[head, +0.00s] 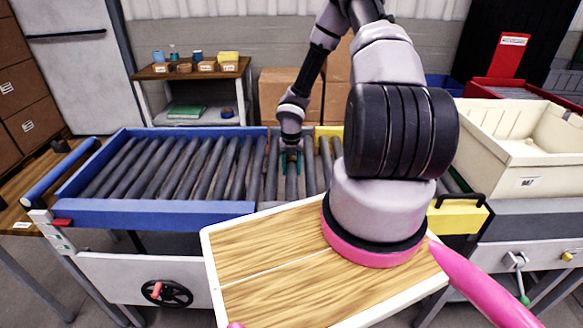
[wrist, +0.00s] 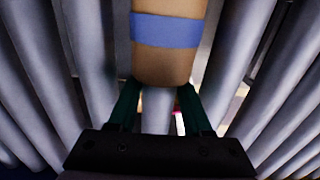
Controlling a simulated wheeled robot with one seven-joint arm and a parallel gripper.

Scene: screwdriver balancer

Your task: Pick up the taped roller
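The taped roller shows in the wrist view as a grey roller (wrist: 156,112) with a wider tan wrap (wrist: 166,62) and a blue band (wrist: 165,30). It lies among the grey rollers of the conveyor. In the head view a grey roller (head: 292,188) runs below my gripper (head: 291,162); its tan wrap is not clearly visible there. In the wrist view the teal fingers of my gripper (wrist: 160,100) are spread on either side of the grey part, at the near edge of the wrap, with small gaps showing. Whether the tips touch the wrap is hidden.
A cream bin (head: 520,160) stands at right. Cardboard boxes (head: 290,88) and a small shelf (head: 200,72) stand behind.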

